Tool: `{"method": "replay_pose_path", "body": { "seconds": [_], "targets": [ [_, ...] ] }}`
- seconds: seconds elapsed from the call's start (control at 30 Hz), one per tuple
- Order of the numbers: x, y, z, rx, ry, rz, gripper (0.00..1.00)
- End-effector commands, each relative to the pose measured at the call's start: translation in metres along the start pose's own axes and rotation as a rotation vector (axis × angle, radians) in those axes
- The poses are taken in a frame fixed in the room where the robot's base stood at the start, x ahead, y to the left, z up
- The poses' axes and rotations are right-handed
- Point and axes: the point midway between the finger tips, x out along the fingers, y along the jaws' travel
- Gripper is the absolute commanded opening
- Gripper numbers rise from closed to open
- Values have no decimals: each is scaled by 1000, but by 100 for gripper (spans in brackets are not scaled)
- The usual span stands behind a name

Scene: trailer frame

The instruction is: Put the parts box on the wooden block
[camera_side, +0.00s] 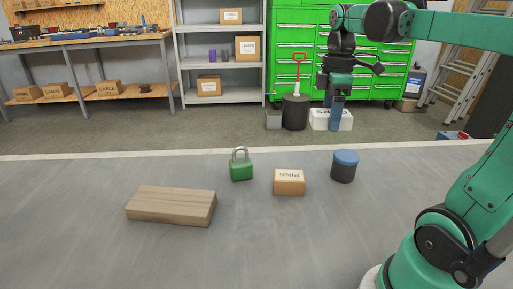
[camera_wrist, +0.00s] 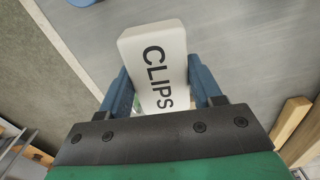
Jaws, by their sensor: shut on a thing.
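A white box labelled CLIPS (camera_wrist: 155,60) is held between the two blue fingers of my gripper (camera_wrist: 163,95) in the wrist view. In the side view my gripper (camera_side: 336,113) holds the white box (camera_side: 318,119) in the air, above and behind the blue-lidded jar; one finger covers part of it. The wooden block (camera_side: 170,205) lies flat on the grey table at the left of the side view, with nothing on it. A small cardboard box labelled PINS (camera_side: 289,182) stands on the table, apart from the block.
A green padlock (camera_side: 241,167) stands between the block and the PINS box. A dark jar with a blue lid (camera_side: 344,166) is right of the PINS box. The table (camera_side: 90,240) is clear around the block. A tan object (camera_wrist: 291,121) is cut off at the wrist view's right.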

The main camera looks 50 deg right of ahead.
Motion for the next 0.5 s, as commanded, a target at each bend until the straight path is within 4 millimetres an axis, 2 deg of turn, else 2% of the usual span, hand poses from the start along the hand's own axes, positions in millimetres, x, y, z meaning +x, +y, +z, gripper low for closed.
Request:
{"method": "replay_pose_path", "body": {
  "seconds": [0.03, 0.1, 0.23, 0.37, 0.5],
  "targets": [
    [0, 9, -20, -19, 0, 0, 6],
    [1, 19, -48, -31, 0, 0, 6],
    [9, 29, -104, -50, 0, 0, 6],
    [24, 28, -162, -72, 0, 0, 6],
    [46, 14, -223, -91, 0, 1, 6]
  ]
}}
